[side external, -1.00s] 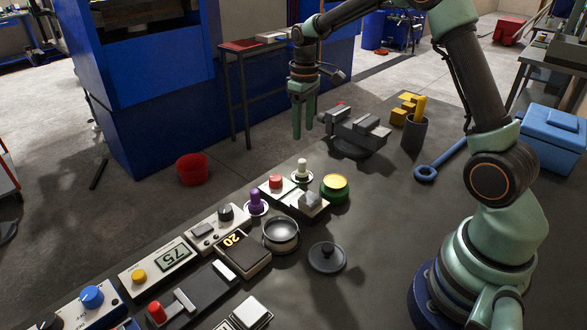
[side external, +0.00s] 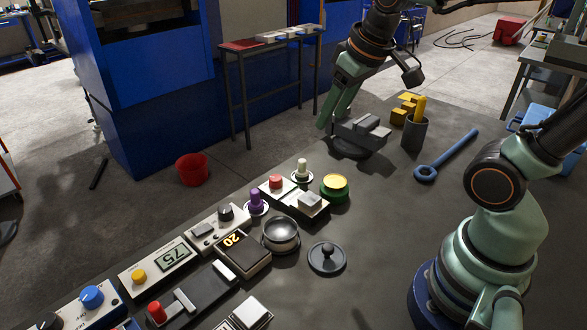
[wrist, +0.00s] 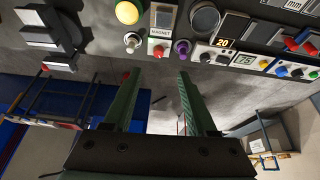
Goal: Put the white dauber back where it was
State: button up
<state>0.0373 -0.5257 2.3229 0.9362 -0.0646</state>
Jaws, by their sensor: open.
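The white dauber (side external: 302,166) stands upright in a small round pale base at the far edge of the bench, between the red button and the yellow button. It also shows in the wrist view (wrist: 131,40), just beyond the left fingertip. My gripper (side external: 328,117) is open, tilted, and apart from the dauber, up and to its right in the side view, by the grey vise. In the wrist view my gripper (wrist: 158,77) has nothing between its fingers.
A purple dauber (side external: 255,201) stands left of the white one. A red button box (side external: 275,182), a yellow button with green rim (side external: 335,186) and a metal bowl (side external: 281,236) are close by. The grey vise (side external: 358,138) is right of them.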

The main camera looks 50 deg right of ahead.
jog(key=s, duration=0.2)
jog(key=s+a+f+t, duration=0.1)
jog(key=shift+s+a, duration=0.1)
